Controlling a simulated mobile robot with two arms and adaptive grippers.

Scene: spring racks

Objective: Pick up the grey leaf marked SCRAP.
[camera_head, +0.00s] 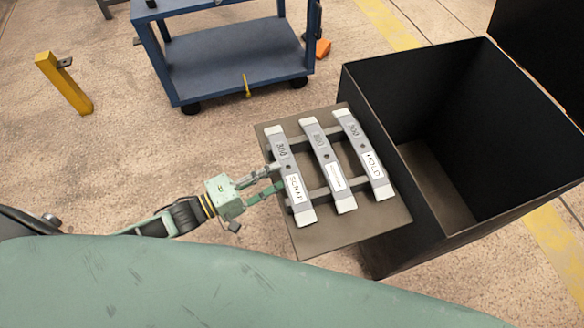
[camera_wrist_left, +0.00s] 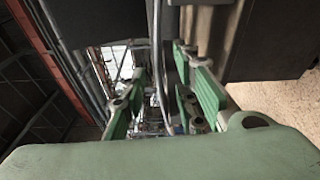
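Three slightly bowed grey leaves with pale ends lie side by side on a rack plate (camera_head: 340,232). The left grey leaf (camera_head: 285,157) has a white label that appears to read SCRAP. The middle leaf (camera_head: 324,153) has a label too small to read. In the left wrist view the green fingers (camera_wrist_left: 150,105) also stand apart. My right gripper is not seen.
A large open black bin (camera_head: 375,105) stands right of the rack plate. A blue cart (camera_head: 235,62) is at the back, and a yellow post (camera_head: 64,84) at the left.

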